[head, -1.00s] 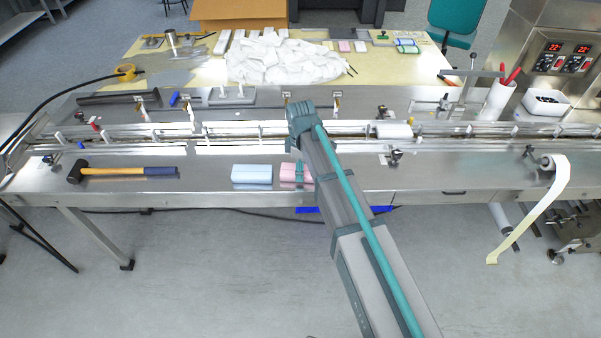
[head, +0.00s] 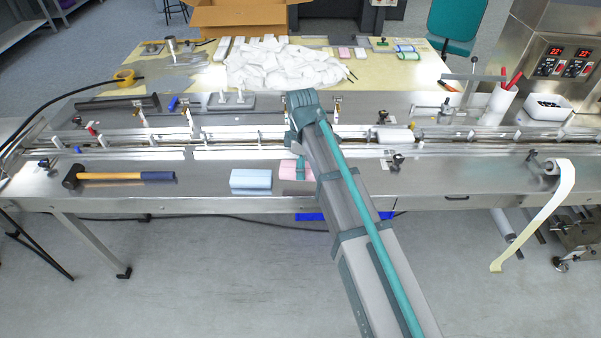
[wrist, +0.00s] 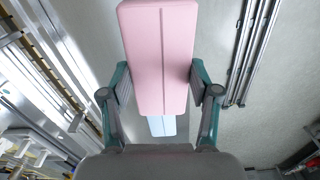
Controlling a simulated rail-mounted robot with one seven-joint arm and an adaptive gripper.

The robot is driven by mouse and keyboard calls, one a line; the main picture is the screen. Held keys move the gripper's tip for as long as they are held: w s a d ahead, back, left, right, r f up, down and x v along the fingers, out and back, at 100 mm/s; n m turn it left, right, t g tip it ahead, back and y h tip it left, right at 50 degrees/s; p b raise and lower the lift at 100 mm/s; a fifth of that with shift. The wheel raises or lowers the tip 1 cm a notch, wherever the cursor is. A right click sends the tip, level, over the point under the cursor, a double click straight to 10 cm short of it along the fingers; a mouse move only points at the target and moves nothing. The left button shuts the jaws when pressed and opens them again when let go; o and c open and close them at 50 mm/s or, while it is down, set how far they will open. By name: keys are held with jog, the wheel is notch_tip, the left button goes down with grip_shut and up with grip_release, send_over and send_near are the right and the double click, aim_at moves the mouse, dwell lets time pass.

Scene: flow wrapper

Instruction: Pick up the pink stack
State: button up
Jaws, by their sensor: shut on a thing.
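The pink stack (wrist: 157,50) is a long pale pink block with a seam along its middle in the wrist view. My gripper (wrist: 160,84) is shut on it, with one finger pad against each long side. In the head view the pink stack (head: 287,169) shows beside my arm, held a little above the front of the steel table, with a dark patch on the table below it. My gripper (head: 300,169) is partly hidden there by my arm. The right part of the stack is also hidden.
A light blue stack (head: 251,179) lies on the table just left of the pink one; it also shows in the wrist view (wrist: 161,126). A hammer (head: 125,177) lies further left. The conveyor rails (head: 230,150) run behind.

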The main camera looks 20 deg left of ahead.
jog(key=s+d+r+b, duration=0.3)
jog(key=s+d+r, duration=0.2)
jog(key=s, duration=0.5)
notch_tip(320, 180, up, 2)
jog(key=shift+s+d+r, duration=0.15)
jog(key=shift+s+d, duration=0.05)
jog(key=shift+s, duration=0.05)
jog(key=shift+r+p, duration=0.15)
jog(key=shift+p, duration=0.15)
